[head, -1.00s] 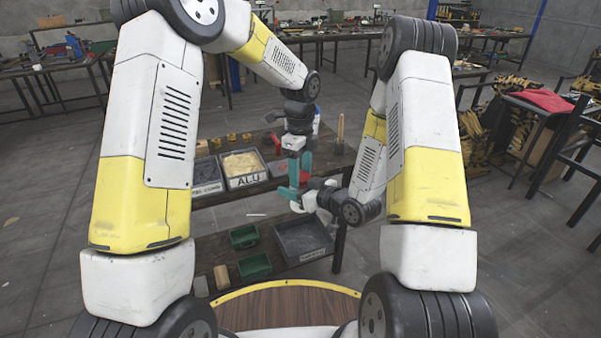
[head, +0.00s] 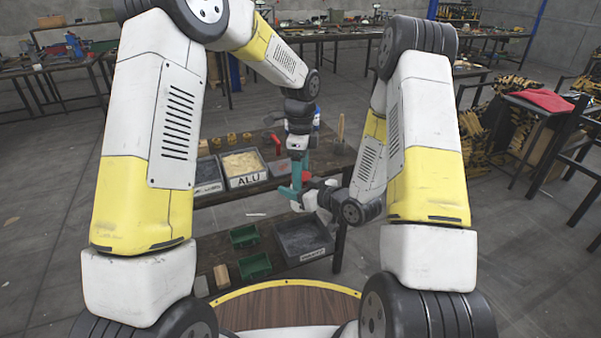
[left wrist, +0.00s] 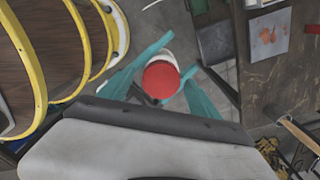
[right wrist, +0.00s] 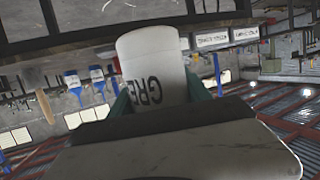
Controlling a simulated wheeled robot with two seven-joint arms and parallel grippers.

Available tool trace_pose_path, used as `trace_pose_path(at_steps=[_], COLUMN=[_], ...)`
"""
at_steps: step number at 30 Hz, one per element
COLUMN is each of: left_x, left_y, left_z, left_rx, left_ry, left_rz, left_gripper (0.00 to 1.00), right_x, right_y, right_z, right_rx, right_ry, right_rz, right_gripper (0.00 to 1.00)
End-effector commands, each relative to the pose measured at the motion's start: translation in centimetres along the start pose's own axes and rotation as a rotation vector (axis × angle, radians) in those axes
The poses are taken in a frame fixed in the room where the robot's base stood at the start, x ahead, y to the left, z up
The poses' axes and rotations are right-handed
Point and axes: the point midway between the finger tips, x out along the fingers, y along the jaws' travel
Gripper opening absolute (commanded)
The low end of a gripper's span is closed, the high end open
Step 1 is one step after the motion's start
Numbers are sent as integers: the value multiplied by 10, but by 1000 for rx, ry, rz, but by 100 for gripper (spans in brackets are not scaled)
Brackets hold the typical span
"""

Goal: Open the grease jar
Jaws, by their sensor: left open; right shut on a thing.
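The grease jar is white with dark "GRE" lettering and shows in the right wrist view (right wrist: 152,62). My right gripper (right wrist: 160,95) is shut on its body, with a teal finger on each side. The red lid (left wrist: 161,80) faces the left wrist camera. My left gripper (left wrist: 180,60) is open, its teal fingers on either side of the lid; contact cannot be made out. In the head view my left gripper (head: 297,182) points down above my right gripper, and the jar is mostly hidden between them.
A workbench behind the grippers holds an ALU bin (head: 243,168) and other bins. Its lower shelf carries green bins (head: 255,265) and a grey bin (head: 303,238). A round wooden top with a yellow rim (head: 285,284) is close in front of me.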

Motion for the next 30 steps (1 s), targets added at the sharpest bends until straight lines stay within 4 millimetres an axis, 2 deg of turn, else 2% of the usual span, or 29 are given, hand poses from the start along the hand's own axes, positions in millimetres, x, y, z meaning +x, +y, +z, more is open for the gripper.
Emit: trace_pose_path(at_steps=[7, 11, 13, 21, 25, 30], left_x=[-33, -42, -45, -76, -72, -47], left_y=[-1, -1, 0, -2, -1, -1], left_z=[0, 0, 0, -2, -2, -1], left_rx=[0, 0, 7, 169, 195, 194], left_ry=[1, 1, 0, -4, -4, -4], left_rz=[-5, -3, -2, -5, -2, 0], left_gripper=[72, 72, 69, 69, 69, 69], right_x=[0, 0, 0, 0, 0, 0], right_y=[0, -1, -1, -1, -1, -1], right_z=[-1, -1, -1, -1, -1, -1], right_rx=[-1, -1, -1, -1, -1, -1], right_ry=[2, 2, 2, 2, 2, 2], right_rz=[-1, -1, -1, -1, -1, -1], right_gripper=[0, 0, 0, 0, 0, 0])
